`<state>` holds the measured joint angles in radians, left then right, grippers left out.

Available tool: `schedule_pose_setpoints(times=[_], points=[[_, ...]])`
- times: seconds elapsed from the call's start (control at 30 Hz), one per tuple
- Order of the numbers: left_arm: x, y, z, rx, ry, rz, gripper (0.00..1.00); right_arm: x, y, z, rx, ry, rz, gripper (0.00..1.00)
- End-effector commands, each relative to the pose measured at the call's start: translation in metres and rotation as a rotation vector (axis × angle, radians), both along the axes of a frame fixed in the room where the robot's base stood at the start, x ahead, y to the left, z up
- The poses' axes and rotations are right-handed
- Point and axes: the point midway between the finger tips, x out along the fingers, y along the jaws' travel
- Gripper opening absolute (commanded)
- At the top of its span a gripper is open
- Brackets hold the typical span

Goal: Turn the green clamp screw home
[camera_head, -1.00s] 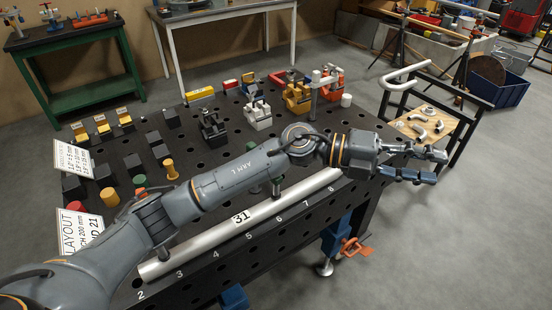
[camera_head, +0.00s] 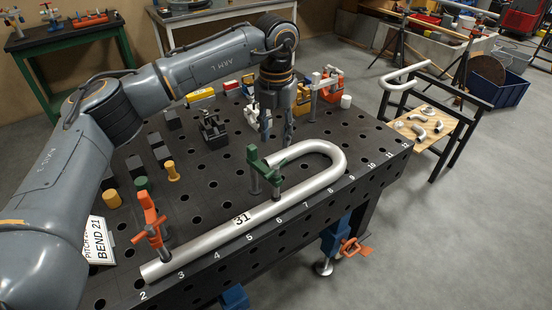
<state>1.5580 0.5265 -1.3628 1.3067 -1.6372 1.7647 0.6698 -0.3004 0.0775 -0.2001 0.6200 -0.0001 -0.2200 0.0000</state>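The green clamp (camera_head: 262,170) stands upright on the dark perforated table at the open end of the bent silver tube (camera_head: 220,235), which carries the label "31". Its arm lies by the tube's short leg; whether it presses on the tube cannot be told. My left gripper (camera_head: 277,138) points down just behind and above the green clamp. Its two fingers are apart, with nothing visible between them. I see no clear contact between fingers and clamp. The clamp's screw is too small to make out clearly. My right gripper is not in view.
An orange clamp (camera_head: 151,226) stands at the tube's left end. Yellow, black and white fixture blocks and another orange clamp (camera_head: 331,84) stand along the table's back. A post (camera_head: 314,100) rises right of my gripper. A wooden-topped stand (camera_head: 425,128) with bent pipes is at right.

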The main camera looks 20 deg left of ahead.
Motion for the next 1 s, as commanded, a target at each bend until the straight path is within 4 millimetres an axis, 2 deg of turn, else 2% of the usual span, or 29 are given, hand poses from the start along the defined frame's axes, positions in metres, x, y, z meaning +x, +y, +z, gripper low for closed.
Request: schedule_pose_setpoints(times=[0.03,0.2,0.4,0.6,0.87,1.0], points=[[-0.002,0.000,-0.010,0.001,0.006,-0.001,0.39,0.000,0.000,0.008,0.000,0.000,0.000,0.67],[-0.001,0.000,-0.046,-0.001,0.005,-0.001,0.39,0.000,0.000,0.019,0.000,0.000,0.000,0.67],[-0.001,-0.001,-0.077,-0.002,0.003,-0.002,0.39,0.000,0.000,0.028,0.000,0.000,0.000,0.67],[-0.001,-0.001,-0.091,-0.003,0.001,-0.003,0.39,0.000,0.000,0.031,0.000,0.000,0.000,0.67],[-0.001,-0.001,-0.092,-0.003,0.000,-0.003,0.39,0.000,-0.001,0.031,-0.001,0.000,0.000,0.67],[-0.001,-0.001,-0.092,-0.003,0.000,-0.003,0.13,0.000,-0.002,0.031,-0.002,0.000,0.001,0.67]])
